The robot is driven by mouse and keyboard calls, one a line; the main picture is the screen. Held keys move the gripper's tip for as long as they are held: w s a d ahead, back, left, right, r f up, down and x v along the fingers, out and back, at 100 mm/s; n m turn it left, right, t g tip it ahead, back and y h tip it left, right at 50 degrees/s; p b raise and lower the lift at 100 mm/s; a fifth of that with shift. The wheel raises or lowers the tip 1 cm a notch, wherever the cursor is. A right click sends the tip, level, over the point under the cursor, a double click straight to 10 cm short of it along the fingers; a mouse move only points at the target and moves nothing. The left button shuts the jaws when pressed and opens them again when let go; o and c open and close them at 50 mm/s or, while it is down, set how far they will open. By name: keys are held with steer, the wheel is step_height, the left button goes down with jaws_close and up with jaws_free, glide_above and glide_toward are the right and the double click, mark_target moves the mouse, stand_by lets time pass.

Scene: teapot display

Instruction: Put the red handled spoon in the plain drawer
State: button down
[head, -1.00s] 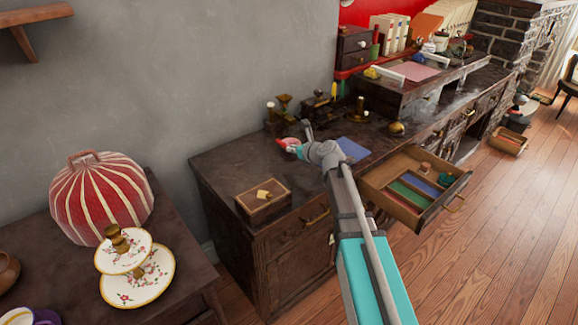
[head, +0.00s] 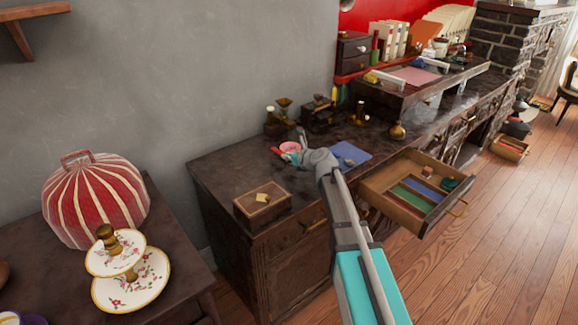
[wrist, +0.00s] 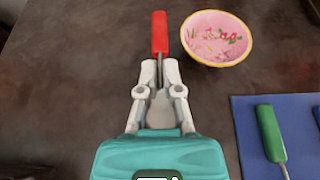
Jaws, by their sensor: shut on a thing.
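The red handled spoon (wrist: 159,34) lies between the fingers of my gripper (wrist: 160,72) in the wrist view, with its handle pointing away from me and its bowl end partly hidden by the fingers. My gripper is shut on it, low over the dark desk top (head: 225,165); I cannot tell whether the spoon touches the wood. In the head view the red handle (head: 276,150) shows beside my gripper. One desk drawer (head: 410,220) is pulled open and holds coloured compartments. A drawer front (head: 313,226) to its left is shut. I cannot tell which is the plain drawer.
A pink bowl (wrist: 217,38) stands right of the spoon. A green-handled utensil (wrist: 270,133) lies on a blue mat (wrist: 243,125). A wooden box (head: 262,204) sits at the desk's front left; brass items (head: 397,131) stand behind. A side table carries a striped dome (head: 95,200).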

steer(key=shift+f+b, duration=1.2)
steer(key=shift+f, duration=0.3)
steer(key=shift+f, duration=0.15)
steer(key=c, duration=0.8)
jaws_free()
steer(key=shift+r, duration=0.3)
steer(key=p+v, duration=0.4)
steer(key=v, duration=0.8)
steer(key=shift+d+f+p, duration=0.1)
steer(key=shift+p, duration=0.2)
